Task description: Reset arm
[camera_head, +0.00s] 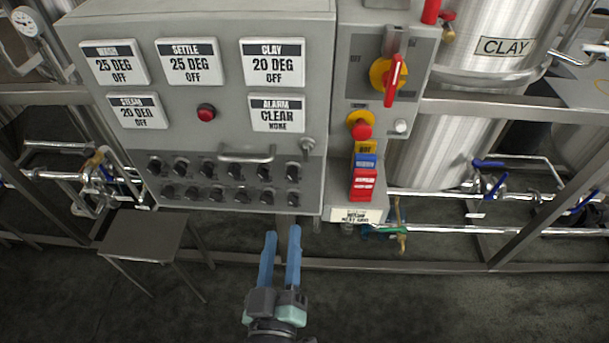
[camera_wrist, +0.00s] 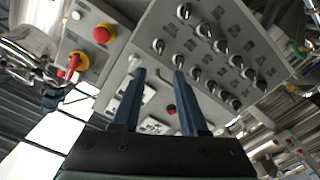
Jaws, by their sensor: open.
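My gripper (camera_head: 281,246) has two blue fingers and is at the bottom middle of the head view, in front of and below the grey control panel (camera_head: 232,110). The fingers are apart with nothing between them. In the wrist view my gripper (camera_wrist: 157,75) also shows open and empty, with the panel's rows of black knobs (camera_wrist: 205,60) beyond the fingers. No contact with the panel is visible.
A switch box with a red and yellow rotary switch (camera_head: 390,75) and a red button (camera_head: 361,129) adjoins the panel. A steel stool (camera_head: 142,235) stands at the left. The CLAY tank (camera_head: 500,35) and blue-handled pipes (camera_head: 490,185) are at the right. Dark floor is open below.

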